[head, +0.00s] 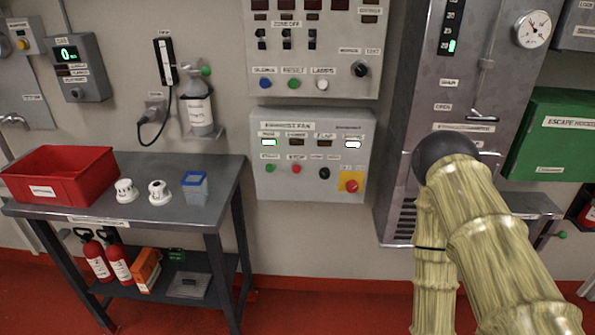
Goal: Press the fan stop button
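The exhaust fan panel (312,153) is a light grey box on the wall at the middle of the head view. On its lower row are a green button (270,168), a small red button (296,168) with a label above that appears to read stop, and a black knob (324,173). A larger red button (351,186) sits on a yellow plate at the right. Lit indicators show in the row above. My arm, in a pale yellow cover with a dark rounded joint, is at the right, clear of the panel in the picture. My gripper's fingers are not visible.
Above is another panel (318,60) with switches and buttons. A grey cabinet (405,130) stands to the right, partly behind my arm. At left, a metal table (100,212) holds a red bin (62,172) and detectors. The floor below the fan panel looks clear.

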